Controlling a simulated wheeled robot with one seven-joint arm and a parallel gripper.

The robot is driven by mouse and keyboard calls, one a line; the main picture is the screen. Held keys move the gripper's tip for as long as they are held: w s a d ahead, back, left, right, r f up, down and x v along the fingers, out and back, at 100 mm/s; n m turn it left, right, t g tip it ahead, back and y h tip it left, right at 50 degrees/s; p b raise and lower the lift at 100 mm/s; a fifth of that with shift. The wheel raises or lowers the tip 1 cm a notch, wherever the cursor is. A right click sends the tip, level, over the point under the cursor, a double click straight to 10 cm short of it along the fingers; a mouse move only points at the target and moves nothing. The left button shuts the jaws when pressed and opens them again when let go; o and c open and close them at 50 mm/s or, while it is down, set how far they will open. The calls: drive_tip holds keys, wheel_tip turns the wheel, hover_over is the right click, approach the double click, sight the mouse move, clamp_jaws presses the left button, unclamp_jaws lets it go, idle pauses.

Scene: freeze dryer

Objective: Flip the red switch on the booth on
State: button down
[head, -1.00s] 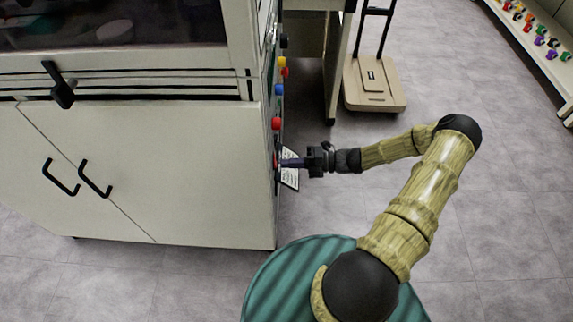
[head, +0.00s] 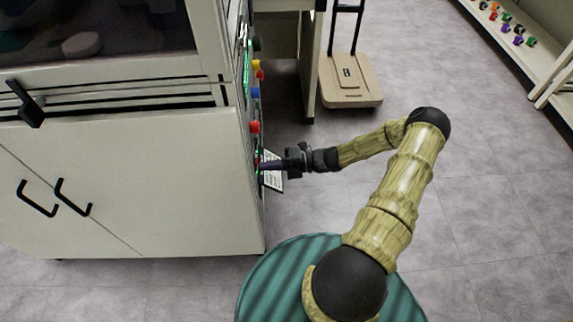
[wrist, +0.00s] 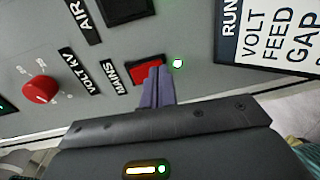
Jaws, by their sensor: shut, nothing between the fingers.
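The red switch (wrist: 143,71) is on the booth's grey side panel (wrist: 75,95), by the label MAINS, in the wrist view. A green light (wrist: 177,64) glows just right of it. My gripper (wrist: 154,76) is shut and empty, its purple fingertips in front of the switch and covering part of it. I cannot tell whether they touch it. In the head view the gripper (head: 268,165) is at the side panel of the white booth (head: 130,190), and the switch is hidden there.
A red knob (wrist: 40,89) sits left of the switch on the panel. A white label card (head: 274,180) sticks out beside my fingers. A beige platform scale (head: 350,85) stands behind. A shelf with coloured items (head: 515,28) is at the right. The floor right of my arm is clear.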

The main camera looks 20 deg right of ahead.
drive_tip(key=f+p+v, duration=0.1)
drive_tip(key=f+v, duration=0.2)
drive_tip(key=v, duration=1)
drive_tip(key=shift+s+d, duration=0.15)
drive_tip(key=shift+d, duration=0.15)
drive_tip(key=shift+r, duration=0.1)
drive_tip(key=s+a+r+m+g+h, duration=0.1)
drive_tip(key=s+a+r+m+h, duration=0.35)
drive_tip(key=r+m, duration=0.5)
drive_tip(key=s+a+r+m+g+h, duration=0.1)
drive_tip(key=s+a+r+m+h, duration=0.25)
drive_tip(key=r+m+h, duration=0.6)
drive_tip(key=s+a+r+m+g+h, duration=0.1)
drive_tip(key=s+a+r+m+h, duration=0.3)
drive_tip(key=m, duration=1)
wheel_tip(320, 180, up, 31)
drive_tip(key=w+y+p, duration=0.1)
drive_tip(key=p, duration=2.8)
drive_tip(key=shift+w+a+f+y+p, duration=0.15)
drive_tip(key=shift+w+a+y+p, duration=0.05)
drive_tip(key=shift+a+y+p, duration=0.2)
